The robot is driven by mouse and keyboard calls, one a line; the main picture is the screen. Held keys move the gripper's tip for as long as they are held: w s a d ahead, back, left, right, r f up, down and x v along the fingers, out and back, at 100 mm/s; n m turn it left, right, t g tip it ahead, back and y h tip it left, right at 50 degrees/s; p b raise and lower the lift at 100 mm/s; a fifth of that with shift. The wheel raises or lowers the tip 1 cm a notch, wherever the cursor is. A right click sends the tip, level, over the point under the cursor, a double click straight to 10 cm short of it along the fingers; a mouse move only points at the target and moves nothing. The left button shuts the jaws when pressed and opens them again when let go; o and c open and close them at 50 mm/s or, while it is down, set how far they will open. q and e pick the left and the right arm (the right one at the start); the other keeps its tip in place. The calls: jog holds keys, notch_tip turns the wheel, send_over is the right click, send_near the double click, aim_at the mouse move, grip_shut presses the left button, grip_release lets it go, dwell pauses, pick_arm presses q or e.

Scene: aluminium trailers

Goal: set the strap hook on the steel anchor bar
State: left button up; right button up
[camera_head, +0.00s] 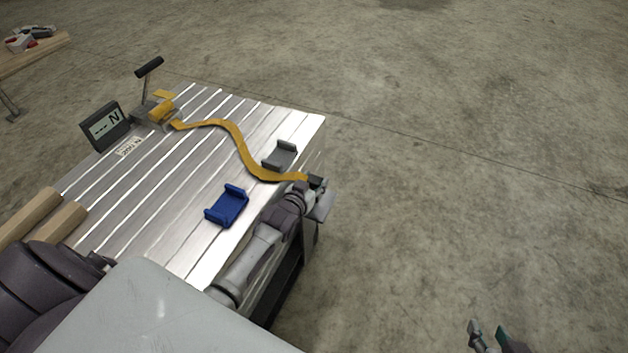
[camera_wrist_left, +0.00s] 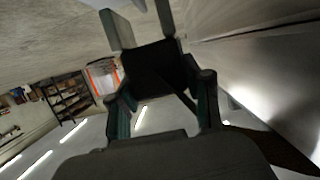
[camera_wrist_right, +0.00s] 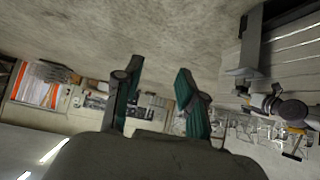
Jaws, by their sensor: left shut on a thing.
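The yellow strap (camera_head: 240,143) runs in a curve from the ratchet (camera_head: 158,110) across the aluminium deck to the deck's right edge. My left gripper (camera_head: 320,190) is at that edge by the strap's end. In the left wrist view it is shut on a dark block-like piece (camera_wrist_left: 158,66), which I take as the strap hook; its shape is hard to make out. I cannot clearly pick out the steel anchor bar. My right gripper (camera_head: 488,333) is open and empty, away from the trailer over the floor; its parted fingers show in the right wrist view (camera_wrist_right: 158,75).
A blue corner piece (camera_head: 227,206) and a grey one (camera_head: 280,156) lie on the deck (camera_head: 165,205). The grey piece is close beside the strap. A display (camera_head: 104,127) stands by the ratchet. Timber (camera_head: 32,215) lies at the left. The floor (camera_head: 470,150) to the right is clear.

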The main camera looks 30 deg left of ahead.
pick_arm(q)
jog(key=shift+f+b, duration=0.45)
jog(key=shift+f, duration=0.2)
jog(key=shift+f+b, duration=0.4)
jog(key=shift+f, duration=0.15)
pick_arm(e)
jog(key=w+a+r+t+y, duration=0.1)
jog(key=w+a+r+t, duration=0.1)
jog(key=w+r+t, duration=0.2)
jog(key=shift+w+r+t, duration=0.3)
jog(key=shift+w+r, duration=0.05)
jog(key=shift+r, duration=0.6)
pick_arm(q)
jog(key=o, duration=1.3)
jog(key=shift+o, duration=0.2)
jog(key=shift+f, duration=0.1)
jog(key=shift+s, duration=0.6)
jog(key=v, duration=1.1)
jog(key=shift+r, duration=0.25)
jog(key=shift+w+d, duration=0.1)
jog(key=shift+w, duration=0.05)
